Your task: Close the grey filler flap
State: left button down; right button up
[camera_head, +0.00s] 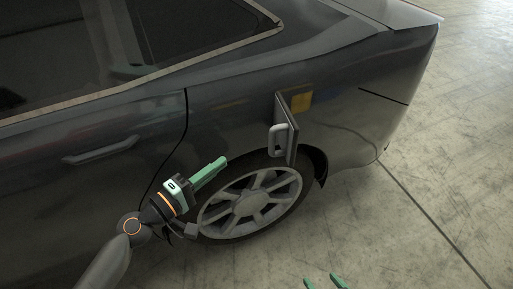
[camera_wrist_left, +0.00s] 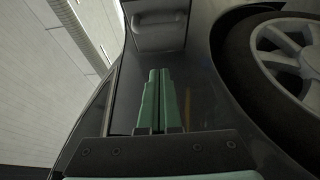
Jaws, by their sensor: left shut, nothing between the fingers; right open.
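The grey filler flap (camera_head: 284,130) stands open on the dark car's rear side, sticking out from the body above the wheel. It has a pale grey loop handle on its face. A yellow-orange patch (camera_head: 301,102) shows on the body just right of the flap. In the left wrist view the flap (camera_wrist_left: 158,28) is at the top, ahead of the fingers. My left gripper (camera_head: 222,163) is shut and empty, left of the flap and lower, apart from it; its green fingers (camera_wrist_left: 160,100) lie together. My right gripper (camera_head: 324,281) is open at the bottom edge, only its fingertips showing.
The dark car (camera_head: 235,115) fills the upper left and middle. Its rear wheel (camera_head: 250,203) is below the flap, close to my left gripper. A door handle (camera_head: 100,151) is at the left. Concrete floor (camera_head: 420,200) is clear on the right.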

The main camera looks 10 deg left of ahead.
aim_at(274, 131)
pick_arm(q)
jog(key=w+d+p, duration=0.2)
jog(key=w+d, duration=0.5)
jog(key=d, duration=0.1)
jog(key=shift+d, duration=0.35)
jog(key=shift+d, duration=0.15)
